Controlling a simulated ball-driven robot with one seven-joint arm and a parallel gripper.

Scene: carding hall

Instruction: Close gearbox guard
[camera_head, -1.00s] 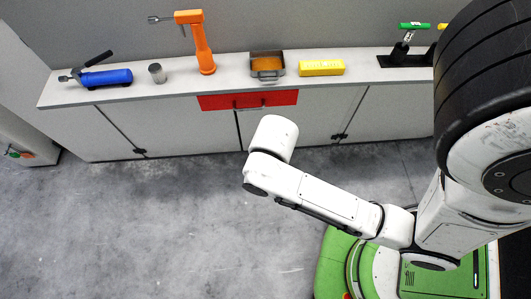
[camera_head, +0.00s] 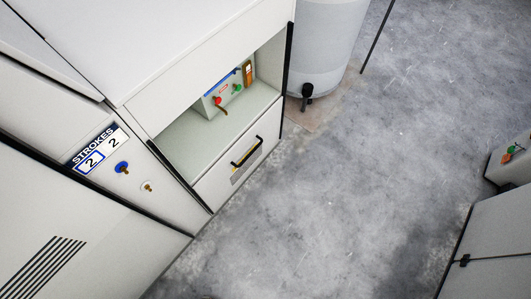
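No part is plainly marked as the gearbox guard. A pale front panel with a black bar handle (camera_head: 246,152) sits low on the grey machine at the left, below an open recess (camera_head: 192,136). I cannot tell whether this panel is the guard. My gripper is not in view.
The machine front (camera_head: 50,205) carries a STROKES counter (camera_head: 97,151), a blue knob (camera_head: 123,167) and vent slots. A pale cylinder (camera_head: 322,45) stands behind it. A grey cabinet (camera_head: 490,245) is at the right edge. The concrete floor (camera_head: 340,200) between is clear.

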